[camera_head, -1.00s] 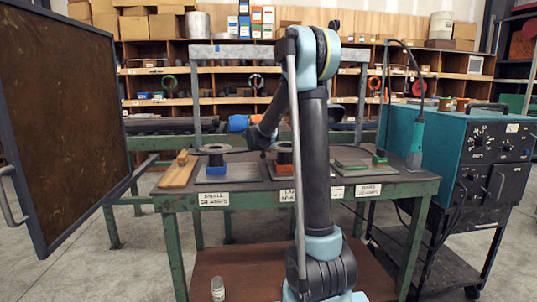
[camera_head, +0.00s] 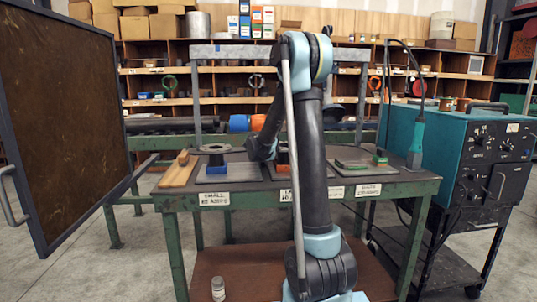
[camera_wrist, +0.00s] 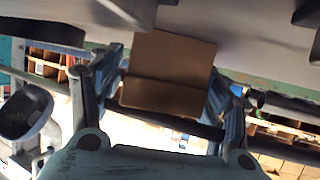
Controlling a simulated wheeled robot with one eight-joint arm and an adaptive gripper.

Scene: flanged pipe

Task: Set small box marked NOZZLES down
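A small brown cardboard box (camera_wrist: 167,85) sits between the two fingers of my gripper (camera_wrist: 162,95) in the wrist view. The fingers are against its left and right sides, and two of its brown faces show. No NOZZLES marking can be read on it. In the head view, the box and my gripper are hidden behind my arm, which reaches over the green workbench (camera_head: 180,203). A grey surface (camera_wrist: 245,45) fills the top of the wrist view; I cannot tell whether the box touches it.
The bench carries wooden strips (camera_head: 179,170), a blue block with a dark flanged ring (camera_head: 216,160), and a green-edged plate (camera_head: 360,163). A brown panel (camera_head: 65,110) stands left. A teal welding machine (camera_head: 470,150) stands right. A small bottle (camera_head: 218,289) is on the lower shelf.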

